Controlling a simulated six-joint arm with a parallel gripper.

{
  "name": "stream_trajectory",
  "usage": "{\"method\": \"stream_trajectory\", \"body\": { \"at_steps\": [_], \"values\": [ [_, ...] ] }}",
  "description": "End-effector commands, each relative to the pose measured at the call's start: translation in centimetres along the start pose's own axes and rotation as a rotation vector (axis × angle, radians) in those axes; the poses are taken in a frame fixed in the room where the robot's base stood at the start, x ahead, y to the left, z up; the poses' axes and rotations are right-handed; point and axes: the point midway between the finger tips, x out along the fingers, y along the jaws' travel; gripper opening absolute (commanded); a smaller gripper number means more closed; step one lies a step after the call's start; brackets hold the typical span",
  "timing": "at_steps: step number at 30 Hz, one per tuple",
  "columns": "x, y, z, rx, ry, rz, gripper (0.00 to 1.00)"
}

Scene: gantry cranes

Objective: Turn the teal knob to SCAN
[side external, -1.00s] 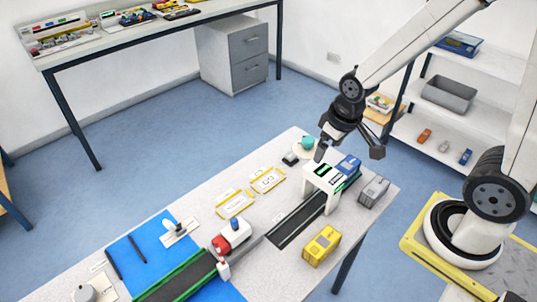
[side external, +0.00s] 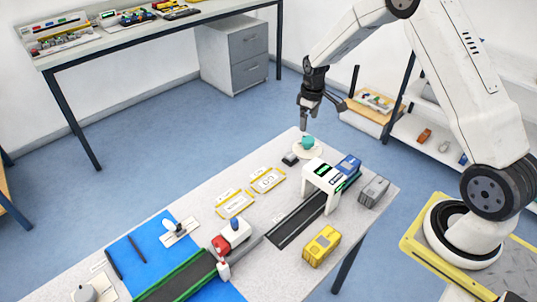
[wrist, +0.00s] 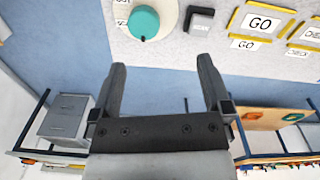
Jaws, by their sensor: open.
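The teal knob (side external: 307,142) sits on a round cream dial plate (side external: 299,151) at the far end of the grey table. In the wrist view the teal knob (wrist: 143,22) is at the top, on the dial plate (wrist: 168,12), with a dark mark near its lower edge. My gripper (side external: 320,124) is open and empty, above the far end of the table near the knob. In the wrist view its fingers (wrist: 160,75) are spread, with the knob beyond their tips.
A white gantry (side external: 322,178) stands nearby over a dark lane, with a blue container (side external: 348,165) and a grey one (side external: 374,190) beside it. A yellow container (side external: 321,246) is nearer.

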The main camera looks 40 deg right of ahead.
Motion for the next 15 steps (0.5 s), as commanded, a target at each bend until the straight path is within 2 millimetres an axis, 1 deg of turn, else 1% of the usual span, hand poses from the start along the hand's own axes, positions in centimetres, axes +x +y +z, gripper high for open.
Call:
{"method": "stream_trajectory", "body": {
  "at_steps": [1,6,15],
  "values": [
    [0.7,0.8,-0.1,-0.004,-0.007,-0.004,0.99],
    [1.8,2.2,-0.4,-0.022,-0.018,-0.011,0.99],
    [2.0,2.5,-0.4,-0.027,-0.02,-0.013,0.99]
  ]
}}
